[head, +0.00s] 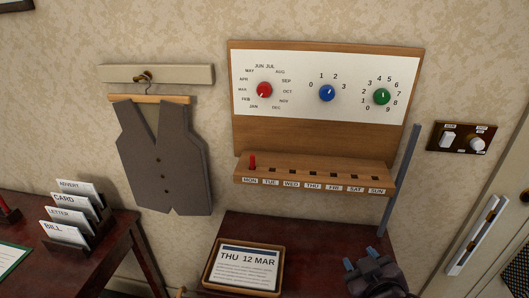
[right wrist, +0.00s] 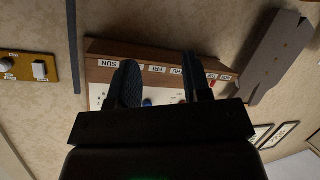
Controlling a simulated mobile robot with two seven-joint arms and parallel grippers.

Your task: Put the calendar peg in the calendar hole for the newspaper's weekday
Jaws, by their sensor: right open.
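The red calendar peg (head: 252,161) stands upright in the MON hole of the wooden calendar shelf (head: 310,172). The holes above TUE, WED, THU, FRI, SAT and SUN look empty. The newspaper (head: 246,268) lies in a wooden tray on the dark red table and reads THU 12 MAR. My right gripper (head: 360,258) is open and empty, low in front of the shelf's right end and right of the newspaper. In the right wrist view the calendar board (right wrist: 155,53) appears upside down beyond its open fingers. My left gripper is not in view.
Above the shelf, a white panel (head: 320,82) carries red, blue and green dials. A grey vest (head: 163,160) hangs at left. A letter rack (head: 75,230) stands on the left table. A grey bar (head: 400,180) leans beside the shelf's right end. A switch plate (head: 462,138) is on the wall.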

